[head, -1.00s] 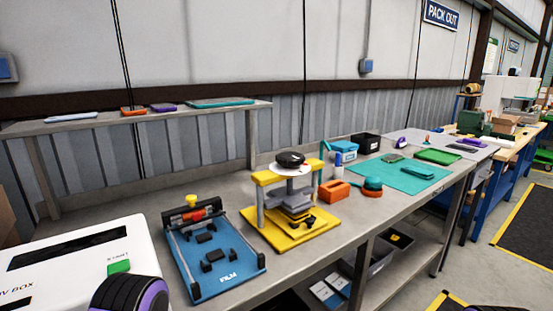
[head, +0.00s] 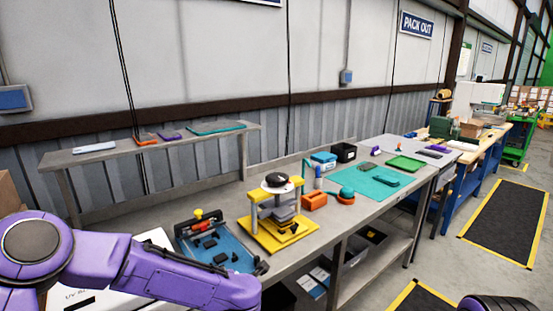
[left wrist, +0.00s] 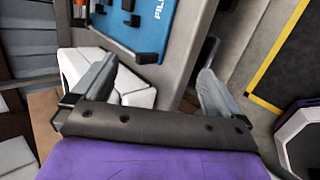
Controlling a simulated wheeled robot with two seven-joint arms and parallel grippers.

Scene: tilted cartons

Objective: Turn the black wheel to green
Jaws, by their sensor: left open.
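The black wheel (head: 276,180) sits on a white disc on top of the yellow press (head: 278,238), on the grey bench. No green mark on the disc can be made out at this size. My left arm reaches in from the left in the head view, and its gripper is out of that view. In the left wrist view my left gripper (left wrist: 150,82) is open and empty, its two fingers wide apart. It is above the bench edge near the blue film board (left wrist: 138,22), well apart from the wheel. My right gripper is not seen.
The blue film board (head: 232,255) lies left of the press, partly behind my left arm. A raised shelf (head: 100,156) runs along the wall. Floor is free at right.

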